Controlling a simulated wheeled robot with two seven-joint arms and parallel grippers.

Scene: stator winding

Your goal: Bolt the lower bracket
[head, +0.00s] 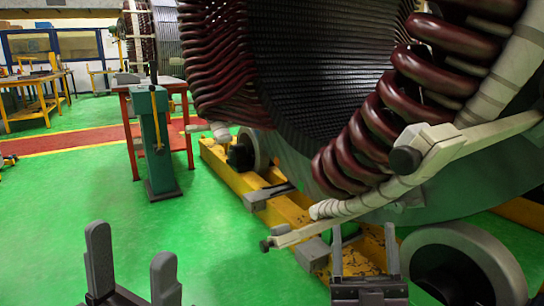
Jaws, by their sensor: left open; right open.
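A pale bracket bar (305,232) with a dark round end sits low at the front of the stator (320,70), by the lower end of a wrapped winding lead. A second, larger pale bracket (450,145) with a dark cylindrical end sits higher at the right. My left gripper (131,242) is open and empty over the green floor, to the left of the lower bracket. My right gripper (363,227) is open, with its fingers upright just right of the lower bracket in the picture; I cannot tell if it touches anything. No loose bolt is distinguishable.
Dark red coils (375,125) bulge from the stator. A yellow beam (285,205) and grey rollers (470,262) lie beneath it. A green post (155,145) and a red table (128,130) stand at left. The green floor (60,200) is mostly clear.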

